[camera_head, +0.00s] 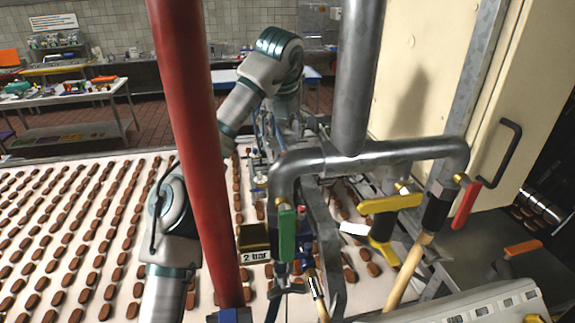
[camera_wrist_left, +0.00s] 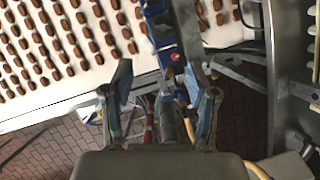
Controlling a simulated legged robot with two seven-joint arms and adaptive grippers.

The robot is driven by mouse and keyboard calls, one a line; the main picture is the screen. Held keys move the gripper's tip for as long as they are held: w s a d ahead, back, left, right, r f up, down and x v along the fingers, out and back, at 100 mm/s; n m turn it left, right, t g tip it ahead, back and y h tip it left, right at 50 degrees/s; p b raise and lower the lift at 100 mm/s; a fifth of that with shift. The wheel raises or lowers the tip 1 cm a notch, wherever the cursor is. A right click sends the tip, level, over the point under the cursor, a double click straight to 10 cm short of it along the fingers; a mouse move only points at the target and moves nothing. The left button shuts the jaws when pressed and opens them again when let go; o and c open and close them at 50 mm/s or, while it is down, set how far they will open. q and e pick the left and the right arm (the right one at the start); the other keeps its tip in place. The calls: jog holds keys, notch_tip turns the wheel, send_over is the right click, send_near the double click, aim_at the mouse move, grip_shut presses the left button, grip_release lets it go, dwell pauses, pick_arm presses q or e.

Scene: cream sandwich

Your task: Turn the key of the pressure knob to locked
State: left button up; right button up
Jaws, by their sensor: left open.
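My left gripper (camera_wrist_left: 163,85) is open and empty in the left wrist view, its two fingers apart. A blue machine part (camera_wrist_left: 165,35) with a small red spot lies beyond the fingertips. In the head view my left arm passes behind the red pipe, and its hand end is mostly hidden behind the grey pipework (camera_head: 310,160). A "2 bar" sign (camera_head: 254,255) hangs near a green-handled valve (camera_head: 287,233). I cannot pick out the pressure knob or its key with certainty in either view. My right gripper is not in view.
The red pipe (camera_head: 200,150) stands upright in front of me. Yellow (camera_head: 390,204) and red (camera_head: 466,205) valve handles stick out at the right. A conveyor (camera_head: 60,235) with rows of brown biscuits fills the left. A cream cabinet (camera_head: 425,90) closes off the right.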

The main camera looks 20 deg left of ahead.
pick_arm(q)
jog(key=b+x, duration=0.3)
jog(key=x, duration=1.1)
jog(key=shift+w+d+f+b, duration=0.1)
jog(key=shift+w+f+b, duration=0.05)
jog(key=shift+f+b, duration=0.15)
jog(key=shift+w+f, duration=0.25)
jog(key=shift+f, duration=0.05)
